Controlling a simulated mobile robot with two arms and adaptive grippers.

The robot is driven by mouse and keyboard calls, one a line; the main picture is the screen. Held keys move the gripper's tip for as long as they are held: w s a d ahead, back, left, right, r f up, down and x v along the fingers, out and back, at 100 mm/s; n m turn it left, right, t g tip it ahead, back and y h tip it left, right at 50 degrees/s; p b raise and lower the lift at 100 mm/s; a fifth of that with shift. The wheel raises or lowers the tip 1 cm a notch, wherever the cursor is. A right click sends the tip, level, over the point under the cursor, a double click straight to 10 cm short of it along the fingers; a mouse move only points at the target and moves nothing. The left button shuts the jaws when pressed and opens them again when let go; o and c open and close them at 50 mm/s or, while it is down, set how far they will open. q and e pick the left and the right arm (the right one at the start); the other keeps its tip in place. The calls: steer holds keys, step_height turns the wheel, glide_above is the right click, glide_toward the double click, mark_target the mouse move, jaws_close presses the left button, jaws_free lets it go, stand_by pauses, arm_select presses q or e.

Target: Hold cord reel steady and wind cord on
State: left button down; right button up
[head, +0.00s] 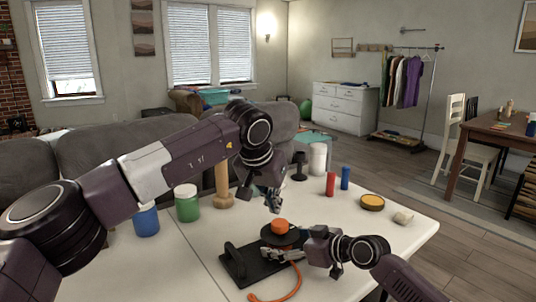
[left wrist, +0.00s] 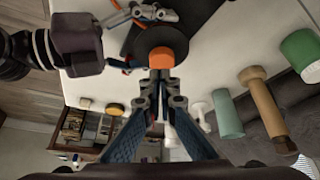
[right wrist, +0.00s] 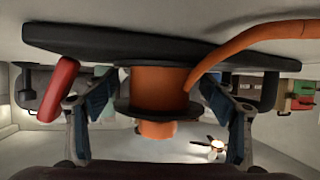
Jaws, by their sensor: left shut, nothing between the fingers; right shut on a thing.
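The cord reel has an orange knob (head: 279,226) on top, a black disc and an orange core (right wrist: 160,88). It stands on a black base plate (head: 240,262) on the table. Orange cord (head: 288,286) runs off the reel onto the tabletop. My right gripper (head: 300,250) is shut on the reel, with one finger on each side of it in the right wrist view. My left gripper (head: 273,205) is shut and empty, just above the knob. In the left wrist view its fingertips (left wrist: 160,78) point at the knob (left wrist: 161,57); contact is unclear.
The white table (head: 180,270) also holds a blue jar (head: 146,221), a green jar (head: 187,204), a wooden post (head: 223,187), a red can (head: 330,184), a blue can (head: 345,178) and a yellow-rimmed dish (head: 372,202).

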mark_target(278, 232)
arm_select(q)
steer(key=shift+s+d+f, duration=0.1)
steer(key=shift+d+f, duration=0.1)
steer(key=shift+f, duration=0.9)
steer(key=shift+s+d+f, duration=0.15)
steer(key=shift+d+f, duration=0.1)
steer(key=shift+f, duration=0.85)
steer(key=shift+s+d+f, duration=0.1)
steer(key=shift+d+f, duration=0.1)
steer(key=shift+f, duration=0.9)
steer(key=shift+w, duration=0.5)
steer(key=shift+w+a, duration=0.1)
steer(key=shift+a, duration=0.4)
steer(key=shift+a+f, duration=0.1)
steer(key=shift+a, duration=0.3)
steer(key=shift+w+a+f, duration=0.1)
steer(key=shift+w+a, duration=0.3)
steer(key=shift+a, duration=0.35)
steer(key=shift+d, duration=0.1)
